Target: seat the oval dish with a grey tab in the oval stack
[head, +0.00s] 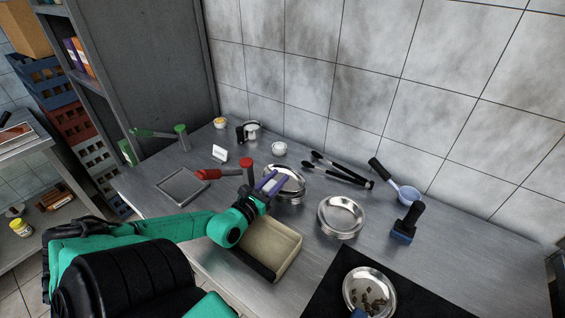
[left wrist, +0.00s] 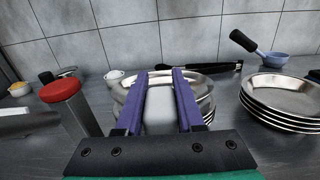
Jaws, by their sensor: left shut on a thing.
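My left gripper (head: 268,184) is shut on the pale grey tab (left wrist: 160,108) of a shiny metal dish, with one purple finger on each side of it. The dish (left wrist: 208,78) lies beyond the fingers, over the oval stack (head: 290,196) of metal dishes in the head view. Layered rims of the stack (left wrist: 209,112) show below it at the right in the left wrist view. The fingers hide part of the dish, and I cannot tell whether it rests fully on the stack or sits slightly above it. My right gripper is not in view.
A stack of round metal dishes (head: 341,216) stands to the right. A tan tray (head: 272,243) lies in front, under my left wrist. A red-topped post (head: 246,166) stands close left. Tongs (head: 340,170) lie behind. A dish with brown bits (head: 357,283) sits on a black mat (head: 322,296).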

